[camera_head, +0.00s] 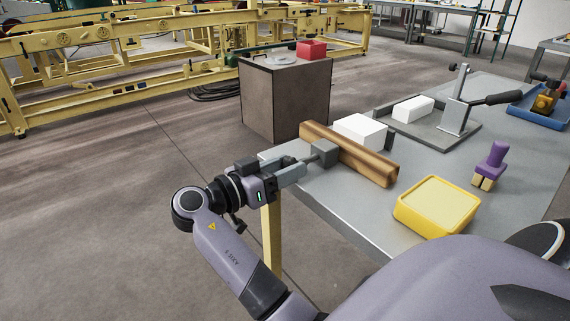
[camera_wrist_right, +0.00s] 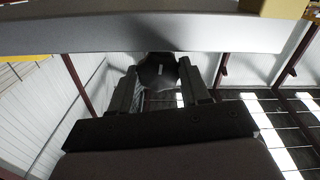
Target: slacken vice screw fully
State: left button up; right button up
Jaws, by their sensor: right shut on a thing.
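The vice stands at the near left edge of the grey table (camera_head: 480,135). Its grey block (camera_head: 325,151) faces a long brown wooden bar (camera_head: 350,156), and a white block (camera_head: 361,130) sits behind the bar. The vice screw (camera_head: 311,158) comes out of the grey block toward my right gripper (camera_head: 301,164). In the right wrist view a dark round knob (camera_wrist_right: 158,72) on the screw's end lies between the two fingers of my right gripper (camera_wrist_right: 161,84), which are shut on it. The screw's thread is mostly hidden. My left gripper is out of view.
A yellow lidded box (camera_head: 437,205), a purple handled tool (camera_head: 490,165), a lever press (camera_head: 458,112) with a white block (camera_head: 413,109), and a blue tray (camera_head: 535,112) are on the table. A brown cabinet (camera_head: 287,100) stands behind the vice.

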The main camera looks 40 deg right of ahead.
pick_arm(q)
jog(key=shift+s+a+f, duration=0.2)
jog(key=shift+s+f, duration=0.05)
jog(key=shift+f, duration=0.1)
pick_arm(e)
jog(key=shift+n, duration=0.3)
jog(key=o, duration=1.1)
jog(key=shift+d, duration=0.1)
jog(key=shift+c, duration=0.2)
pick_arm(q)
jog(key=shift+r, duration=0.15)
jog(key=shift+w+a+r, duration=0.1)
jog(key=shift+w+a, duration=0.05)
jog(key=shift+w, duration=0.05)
